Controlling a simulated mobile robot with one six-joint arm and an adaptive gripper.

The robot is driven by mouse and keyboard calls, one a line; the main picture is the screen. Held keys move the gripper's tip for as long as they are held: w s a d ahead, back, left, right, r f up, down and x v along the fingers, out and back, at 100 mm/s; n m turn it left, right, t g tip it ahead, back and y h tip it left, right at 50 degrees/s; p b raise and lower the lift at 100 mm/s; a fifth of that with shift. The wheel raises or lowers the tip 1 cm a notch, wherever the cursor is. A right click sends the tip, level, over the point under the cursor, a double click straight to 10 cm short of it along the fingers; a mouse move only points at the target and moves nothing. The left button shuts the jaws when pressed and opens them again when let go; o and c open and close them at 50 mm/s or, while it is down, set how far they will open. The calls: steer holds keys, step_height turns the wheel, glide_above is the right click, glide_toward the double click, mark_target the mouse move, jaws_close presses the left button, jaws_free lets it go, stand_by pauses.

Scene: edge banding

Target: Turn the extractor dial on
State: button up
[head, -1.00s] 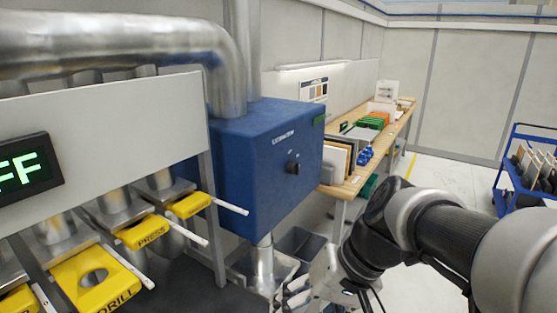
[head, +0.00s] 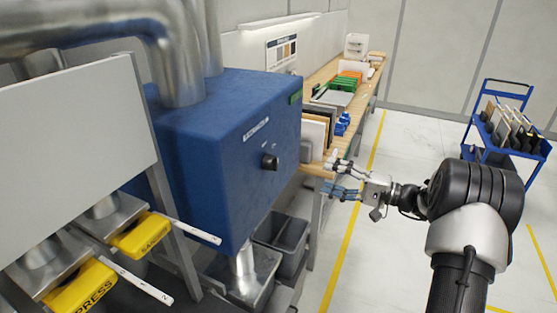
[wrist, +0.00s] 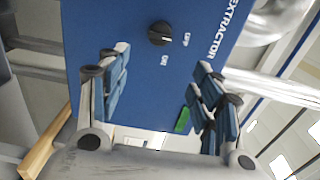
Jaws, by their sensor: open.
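The extractor dial (head: 270,161) is a black round knob on the front of the blue extractor box (head: 215,165). The dial also shows in the wrist view (wrist: 160,33), beside white OFF and ON labels. A pale mark shows on it, but I cannot tell for sure which label it points to. My gripper (head: 334,177) is open and empty, to the right of the dial and apart from it. In the wrist view my gripper (wrist: 162,62) has its fingers spread, with the dial between and beyond the tips.
Yellow gates (head: 142,236) with white handles stick out at the left. Grey bins (head: 283,243) stand below the box. A wooden bench (head: 368,78) with boards runs behind my gripper. A blue cart (head: 508,135) stands at the right. The floor between is clear.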

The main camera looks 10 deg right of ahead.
mark_target(272, 163)
steer(key=x, duration=1.6)
steer(key=shift+w+a, duration=0.1)
steer(key=shift+a, duration=0.3)
steer(key=c, duration=1.1)
